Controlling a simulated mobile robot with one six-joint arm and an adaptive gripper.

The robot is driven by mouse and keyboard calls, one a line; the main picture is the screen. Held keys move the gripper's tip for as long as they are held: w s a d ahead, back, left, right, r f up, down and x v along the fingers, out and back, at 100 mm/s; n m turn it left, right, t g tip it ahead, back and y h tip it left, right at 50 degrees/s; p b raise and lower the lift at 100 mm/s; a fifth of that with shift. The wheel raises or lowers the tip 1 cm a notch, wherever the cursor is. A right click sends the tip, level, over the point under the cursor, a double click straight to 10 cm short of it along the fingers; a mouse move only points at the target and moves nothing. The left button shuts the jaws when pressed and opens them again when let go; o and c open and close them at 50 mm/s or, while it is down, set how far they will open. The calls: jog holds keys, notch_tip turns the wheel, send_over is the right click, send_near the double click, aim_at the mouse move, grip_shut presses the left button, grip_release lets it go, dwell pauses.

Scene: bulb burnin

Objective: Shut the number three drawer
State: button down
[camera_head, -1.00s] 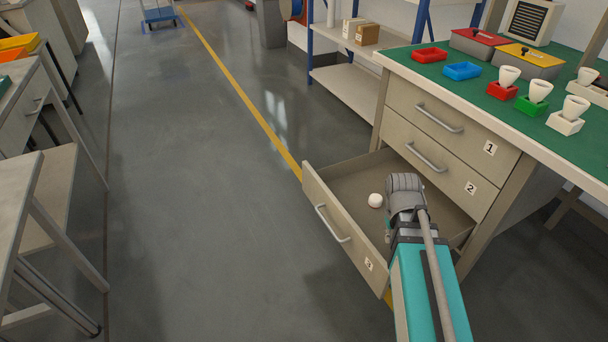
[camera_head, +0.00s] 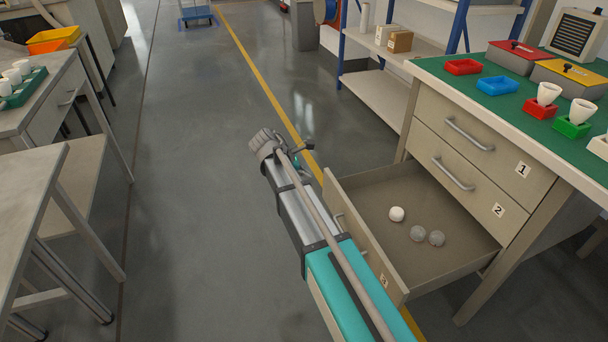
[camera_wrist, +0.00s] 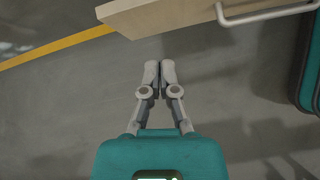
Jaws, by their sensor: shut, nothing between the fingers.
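The number three drawer (camera_head: 381,266) is the bottom drawer of the green-topped bench and is pulled well out. A white ball (camera_head: 397,214) and two greyish balls (camera_head: 427,235) lie inside it. Its handle is partly hidden behind my arm in the head view. In the wrist view the drawer front (camera_wrist: 170,16) and its handle (camera_wrist: 265,15) cross the top. My gripper (camera_wrist: 160,72) is shut and empty, over the floor on the outer side of the drawer front. A gap shows between fingertips and panel in the picture; I cannot tell its depth.
Drawers one (camera_head: 460,135) and two (camera_head: 450,175) above are shut. The bench top (camera_head: 450,88) carries coloured trays, boxes and white bulbs. A shelf rack (camera_head: 375,95) stands behind. Grey tables (camera_head: 25,200) stand at left. The floor (camera_head: 190,200) between is clear.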

jog(key=w+a, duration=0.1)
jog(key=a+n, duration=0.1)
jog(key=a, duration=0.1)
jog(key=w+a+r+n, duration=0.1)
jog(key=shift+w+a+t+h, duration=0.3)
jog(key=shift+w+a+t, duration=0.05)
jog(key=shift+t, duration=0.05)
jog(key=shift+f, duration=0.15)
jog(key=b, duration=0.7)
send_near(327, 178)
jog(key=shift+x, duration=3.35)
jog(key=shift+s, duration=0.1)
